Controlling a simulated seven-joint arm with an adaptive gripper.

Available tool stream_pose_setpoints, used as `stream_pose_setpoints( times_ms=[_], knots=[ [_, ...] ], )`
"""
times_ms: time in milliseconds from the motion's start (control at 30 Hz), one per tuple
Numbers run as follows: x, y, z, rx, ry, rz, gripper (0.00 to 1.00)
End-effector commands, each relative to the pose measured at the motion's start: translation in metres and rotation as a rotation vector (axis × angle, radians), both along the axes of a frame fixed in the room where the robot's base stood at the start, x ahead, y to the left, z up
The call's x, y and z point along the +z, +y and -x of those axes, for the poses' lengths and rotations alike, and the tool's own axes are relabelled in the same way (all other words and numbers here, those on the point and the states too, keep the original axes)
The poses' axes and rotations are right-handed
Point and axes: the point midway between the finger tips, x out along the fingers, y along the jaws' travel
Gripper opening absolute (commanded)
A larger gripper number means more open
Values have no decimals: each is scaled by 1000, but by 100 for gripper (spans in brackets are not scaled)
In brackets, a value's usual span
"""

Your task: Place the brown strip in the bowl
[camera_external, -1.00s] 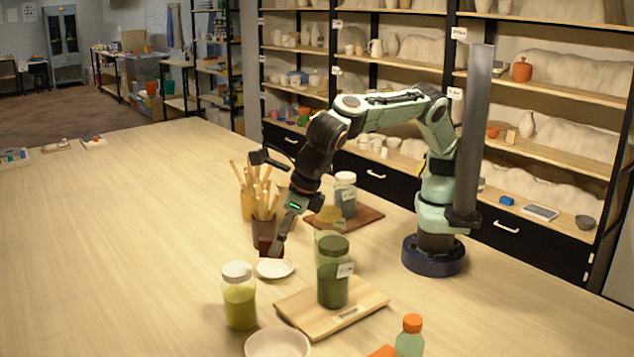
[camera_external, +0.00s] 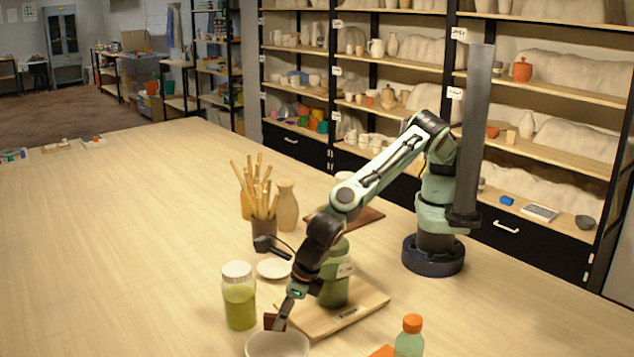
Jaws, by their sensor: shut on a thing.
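My gripper (camera_external: 279,314) is shut on the brown strip (camera_external: 269,321), a small dark brown piece at its fingertips. The strip is at the far rim of the white bowl (camera_external: 278,345), which stands at the bottom edge of the picture and is partly cut off. I cannot tell whether the strip touches the bowl or hangs just above it. The near part of the bowl's inside looks empty.
A green jar with a white lid (camera_external: 239,297) stands left of my gripper. A wooden scale board (camera_external: 360,303) with a dark green jar (camera_external: 334,290) is close on the right. A small white dish (camera_external: 273,268), a brush pot (camera_external: 264,228) and an orange-capped bottle (camera_external: 410,338) stand nearby.

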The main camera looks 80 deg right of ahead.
Motion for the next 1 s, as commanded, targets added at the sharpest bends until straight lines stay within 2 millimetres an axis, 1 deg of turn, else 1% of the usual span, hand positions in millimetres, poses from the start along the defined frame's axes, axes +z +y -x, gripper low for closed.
stream_pose_setpoints(
  times_ms=[33, 200, 400, 600, 900, 933, 967, 1000],
  knots=[
    [-8, -1, 0, -1, 1, 2, 2],
    [-31, 0, 0, 0, 2, 2, 2],
    [-53, -1, 0, 0, 1, 2, 2],
    [-63, 0, 0, 0, 1, 1, 2],
    [-65, 0, 0, 0, 1, 0, 2],
    [-65, 0, 0, 0, 1, 0, 16],
    [-65, 0, 0, 0, 1, 0, 25],
    [-64, 0, 0, 0, 1, 0, 37]
  ],
)
